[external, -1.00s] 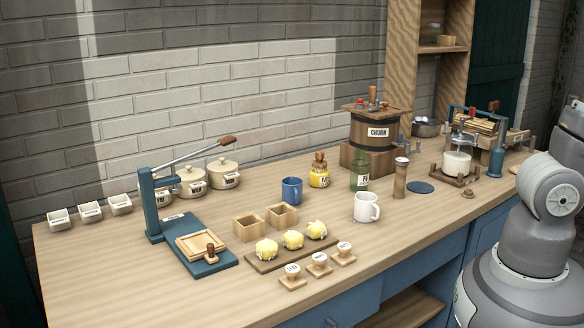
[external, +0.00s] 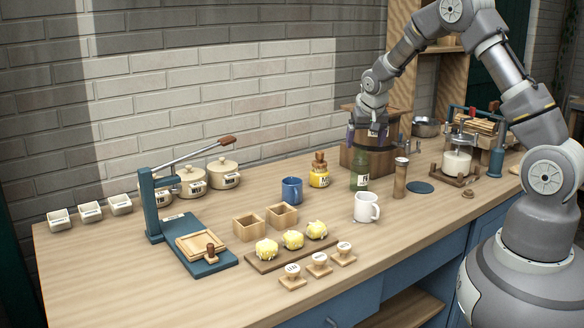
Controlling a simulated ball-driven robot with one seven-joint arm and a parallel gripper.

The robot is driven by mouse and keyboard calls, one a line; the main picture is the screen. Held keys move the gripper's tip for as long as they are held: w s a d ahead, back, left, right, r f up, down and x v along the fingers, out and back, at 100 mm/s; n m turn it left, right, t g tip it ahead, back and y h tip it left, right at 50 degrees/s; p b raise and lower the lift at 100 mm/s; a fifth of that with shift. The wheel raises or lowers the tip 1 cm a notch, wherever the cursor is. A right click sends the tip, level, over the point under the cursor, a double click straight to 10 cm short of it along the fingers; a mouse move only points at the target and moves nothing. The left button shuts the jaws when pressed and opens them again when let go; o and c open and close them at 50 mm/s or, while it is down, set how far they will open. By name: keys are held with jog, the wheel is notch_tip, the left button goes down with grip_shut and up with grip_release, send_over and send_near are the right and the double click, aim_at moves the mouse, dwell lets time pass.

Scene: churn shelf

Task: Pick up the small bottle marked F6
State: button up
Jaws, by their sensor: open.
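A white mug (external: 366,207) stands in front of the bottle. A blue mug (external: 291,190) and a yellow jar (external: 319,175) stand to its left, and a wooden cylinder (external: 400,178) to its right. Butter pieces on a board (external: 262,267) lie further front left.

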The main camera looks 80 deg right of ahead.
aim_at(360, 157)
jog(key=b+x, duration=0.1)
jog(key=x, duration=0.1)
jog(key=b+x, duration=0.1)
jog(key=x, duration=0.2)
jog(key=b+x, duration=0.1)
jog(key=x, duration=0.1)
jog(key=shift+w+d+f, duration=0.15)
jog(key=shift+w+f, duration=0.15)
jog(key=shift+f, duration=0.05)
jog(key=shift+r, duration=0.1)
jog(key=c, duration=1.2)
jog(key=shift+r, duration=0.1)
